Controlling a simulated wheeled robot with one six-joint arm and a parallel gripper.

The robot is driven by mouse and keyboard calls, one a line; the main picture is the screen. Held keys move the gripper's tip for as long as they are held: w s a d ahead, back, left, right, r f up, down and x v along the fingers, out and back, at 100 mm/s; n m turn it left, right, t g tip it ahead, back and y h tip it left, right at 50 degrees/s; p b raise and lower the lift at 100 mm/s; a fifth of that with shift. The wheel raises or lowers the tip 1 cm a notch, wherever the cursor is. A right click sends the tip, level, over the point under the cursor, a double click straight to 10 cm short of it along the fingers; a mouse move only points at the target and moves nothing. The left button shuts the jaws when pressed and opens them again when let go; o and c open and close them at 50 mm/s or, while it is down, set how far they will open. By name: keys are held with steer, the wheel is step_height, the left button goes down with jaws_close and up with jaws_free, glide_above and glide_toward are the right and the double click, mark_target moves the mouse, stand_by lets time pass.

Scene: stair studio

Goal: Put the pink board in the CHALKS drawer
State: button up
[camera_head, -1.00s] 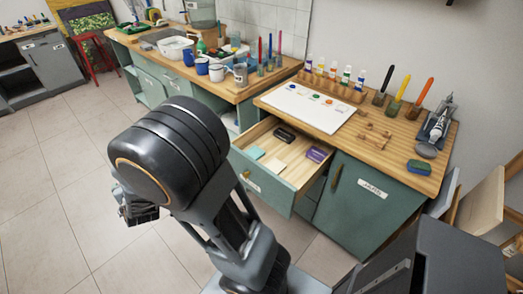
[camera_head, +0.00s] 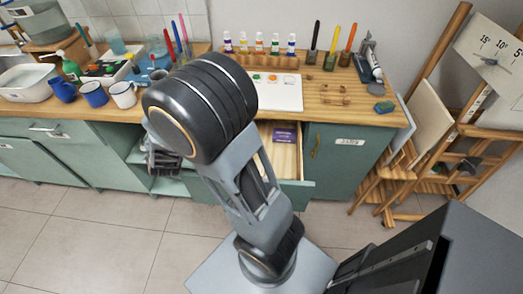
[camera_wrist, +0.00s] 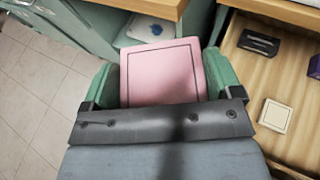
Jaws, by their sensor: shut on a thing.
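The pink board (camera_wrist: 162,76) is a flat square with a thin dark outline in the wrist view. My gripper (camera_wrist: 160,84) is shut on it, a green-padded finger at each side edge. In the head view my gripper (camera_head: 165,158) is partly hidden behind my arm, and I cannot make out the board there. The open drawer (camera_head: 287,160) is mostly behind my arm. The wrist view shows the drawer (camera_wrist: 240,62) to the right of the board, with a black item (camera_wrist: 259,41), a cream square (camera_wrist: 275,115) and a purple item (camera_wrist: 314,66) inside.
The wooden counter (camera_head: 330,98) above the drawer holds a white palette board (camera_head: 285,95), paint bottles and brushes in jars. A labelled green cabinet door (camera_head: 345,160) is right of the drawer. Wooden easels (camera_head: 440,150) stand at the right. The tiled floor (camera_head: 90,240) at the left is clear.

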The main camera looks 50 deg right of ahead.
steer(key=d+f+m+g+h+b, duration=0.3)
steer(key=d+m+h, duration=0.1)
steer(key=d, duration=0.6)
steer(key=m+g+y+b, duration=0.2)
steer(key=m+g+b, duration=1)
steer(key=m+g, duration=0.8)
glide_above(284, 174)
step_height(284, 174, down, 20)
steer(key=shift+w+d, duration=0.1)
steer(key=shift+w, duration=0.05)
steer(key=shift+f+b, duration=0.3)
steer(key=shift+f, duration=1.9)
steer(key=shift+f+b, duration=0.4)
steer(key=shift+f, duration=0.2)
steer(key=o, duration=0.7)
steer(key=shift+f, duration=0.1)
